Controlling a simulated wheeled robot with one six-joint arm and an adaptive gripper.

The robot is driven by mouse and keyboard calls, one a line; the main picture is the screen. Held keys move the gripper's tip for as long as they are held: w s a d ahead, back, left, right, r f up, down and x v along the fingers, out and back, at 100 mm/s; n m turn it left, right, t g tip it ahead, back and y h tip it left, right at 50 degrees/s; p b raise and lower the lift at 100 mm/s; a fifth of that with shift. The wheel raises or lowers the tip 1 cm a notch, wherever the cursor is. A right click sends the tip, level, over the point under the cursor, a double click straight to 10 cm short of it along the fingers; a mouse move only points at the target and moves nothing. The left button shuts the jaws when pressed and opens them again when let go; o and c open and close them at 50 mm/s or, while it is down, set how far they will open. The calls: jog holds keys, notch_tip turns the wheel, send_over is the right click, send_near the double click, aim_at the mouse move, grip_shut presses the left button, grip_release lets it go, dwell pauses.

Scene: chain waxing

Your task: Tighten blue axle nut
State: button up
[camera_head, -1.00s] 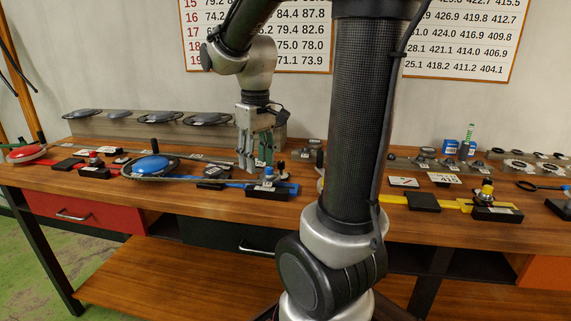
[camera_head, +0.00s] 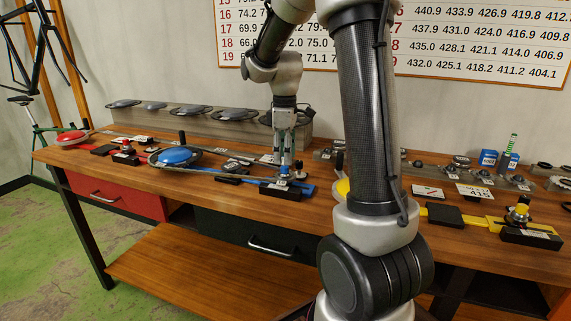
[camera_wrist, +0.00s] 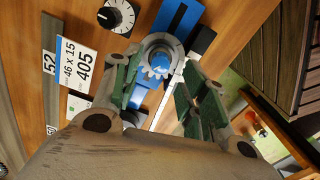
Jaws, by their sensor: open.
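The blue axle nut (camera_head: 284,171) sits on a small black block (camera_head: 281,191) near the front edge of the bench, on the blue station. In the wrist view the blue nut (camera_wrist: 159,62) shows with a grey toothed ring around it, just beyond the fingertips. My gripper (camera_head: 288,168) points down at the nut and partly overlaps it in the head view. Its green-padded fingers (camera_wrist: 151,84) are apart with nothing held between them. I cannot tell whether either finger touches the nut.
A black knob (camera_wrist: 116,16) and a white label reading 405 (camera_wrist: 77,66) lie beside the nut. A blue disc (camera_head: 175,155) lies to the left. The yellow station (camera_head: 470,217) is to the right. A grey rack (camera_head: 215,122) stands behind.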

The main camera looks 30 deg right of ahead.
aim_at(285, 169)
jog(key=shift+f, duration=1.8)
grip_shut()
jog(key=m, duration=0.6)
jog(key=shift+m, duration=0.3)
jog(key=m, duration=0.6)
jog(key=shift+m, duration=0.4)
jog(key=shift+r, duration=0.1)
